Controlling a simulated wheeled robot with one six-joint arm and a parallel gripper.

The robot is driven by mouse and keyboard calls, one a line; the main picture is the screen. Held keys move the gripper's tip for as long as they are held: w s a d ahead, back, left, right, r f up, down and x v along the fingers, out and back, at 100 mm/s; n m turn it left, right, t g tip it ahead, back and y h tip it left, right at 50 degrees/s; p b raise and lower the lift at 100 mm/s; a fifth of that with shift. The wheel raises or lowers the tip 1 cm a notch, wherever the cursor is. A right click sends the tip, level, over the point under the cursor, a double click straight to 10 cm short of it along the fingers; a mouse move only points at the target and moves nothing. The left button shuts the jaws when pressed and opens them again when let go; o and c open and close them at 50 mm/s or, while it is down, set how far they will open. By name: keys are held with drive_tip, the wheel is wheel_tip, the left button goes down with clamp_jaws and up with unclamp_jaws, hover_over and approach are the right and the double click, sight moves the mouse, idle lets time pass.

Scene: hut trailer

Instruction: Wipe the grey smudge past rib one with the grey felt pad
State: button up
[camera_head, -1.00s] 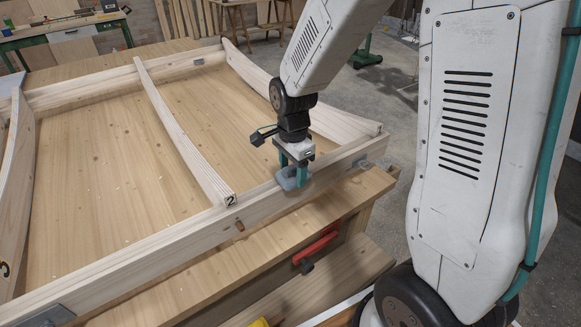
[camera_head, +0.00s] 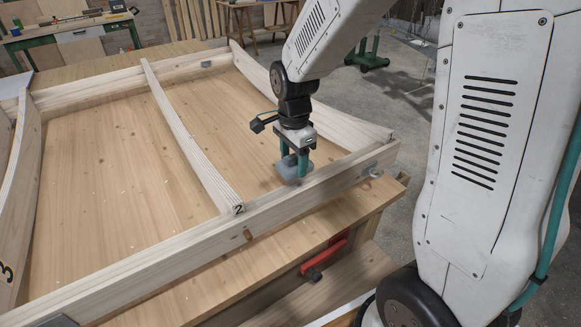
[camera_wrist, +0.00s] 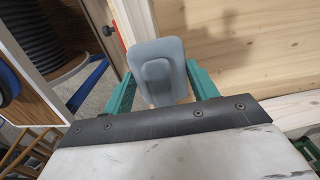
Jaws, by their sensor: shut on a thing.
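My gripper (camera_head: 296,165) is shut on the grey felt pad (camera_head: 287,170), a small rounded block. In the wrist view the pad (camera_wrist: 158,75) sits between the green fingers. In the head view the pad appears just behind the front rail, in the bay between rib two (camera_head: 190,135) and the right-hand rib (camera_head: 310,100). I cannot tell whether it touches the wood panel (camera_head: 230,110) below. The right-hand rib shows no readable number. I cannot make out the grey smudge; pad and arm may hide part of the bay.
The front rail (camera_head: 150,262) runs across the near side of the wooden frame. A rib marked 3 (camera_head: 12,235) stands at far left. A red clamp (camera_head: 325,258) hangs at the bench edge. The panel left of the pad looks bare.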

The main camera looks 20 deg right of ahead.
sight(293, 156)
drive_tip(key=shift+r, duration=2.4)
